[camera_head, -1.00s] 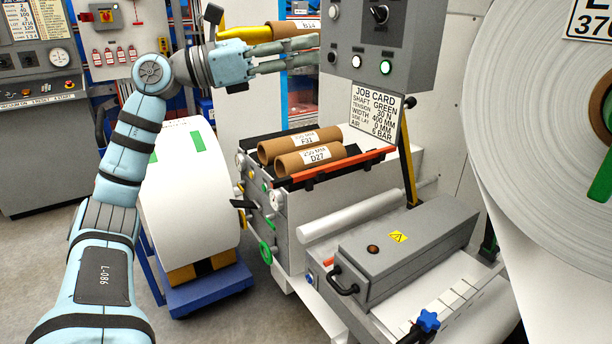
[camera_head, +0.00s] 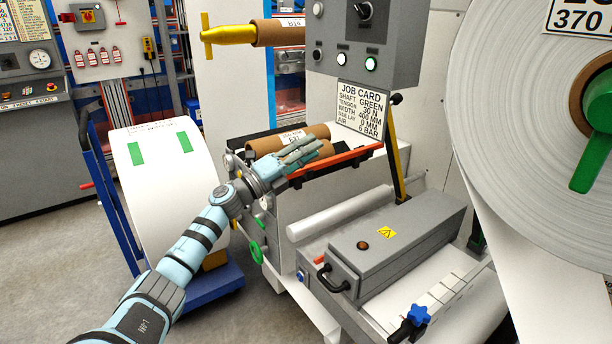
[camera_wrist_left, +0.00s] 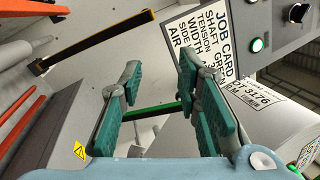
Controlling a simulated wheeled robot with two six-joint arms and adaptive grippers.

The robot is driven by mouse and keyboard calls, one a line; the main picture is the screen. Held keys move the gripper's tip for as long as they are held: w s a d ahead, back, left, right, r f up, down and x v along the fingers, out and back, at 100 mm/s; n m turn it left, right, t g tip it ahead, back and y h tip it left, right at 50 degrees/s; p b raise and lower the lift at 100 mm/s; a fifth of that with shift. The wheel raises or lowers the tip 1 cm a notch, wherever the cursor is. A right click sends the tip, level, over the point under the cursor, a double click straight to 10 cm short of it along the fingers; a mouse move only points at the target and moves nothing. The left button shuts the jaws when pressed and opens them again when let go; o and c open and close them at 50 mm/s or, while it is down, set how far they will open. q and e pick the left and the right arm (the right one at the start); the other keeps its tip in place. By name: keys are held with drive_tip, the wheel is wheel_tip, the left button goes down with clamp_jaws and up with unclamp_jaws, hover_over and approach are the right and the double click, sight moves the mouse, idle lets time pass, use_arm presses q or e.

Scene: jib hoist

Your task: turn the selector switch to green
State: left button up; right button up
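The selector switch (camera_head: 362,10) is a black knob with a white mark on the front of a grey control box (camera_head: 400,45). It also shows at the upper right of the left wrist view (camera_wrist_left: 298,13). A lit green lamp or button (camera_head: 371,64) sits below it on the box. The job card (camera_head: 361,109) hangs under the box and reads SHAFT GREEN. My left gripper (camera_head: 308,152) is below and left of the box, in front of the cardboard tubes, apart from the switch. In the wrist view its teal fingers (camera_wrist_left: 158,105) are spread and empty. My right gripper is not in view.
Cardboard tubes (camera_head: 290,138) lie in a rack behind the left gripper, beside an orange-red bar (camera_head: 340,158). A yellow-black post (camera_head: 397,160) stands under the box. A large white roll (camera_head: 500,100) is at right. A yellow-ended shaft (camera_head: 230,36) juts out at upper left.

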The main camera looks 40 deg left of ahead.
use_arm(q)
wheel_tip(320, 180, down, 7)
drive_tip(key=a+n+y, duration=0.1)
drive_tip(key=n+y, duration=0.1)
drive_tip(key=n, duration=0.2)
drive_tip(key=shift+w, duration=0.3)
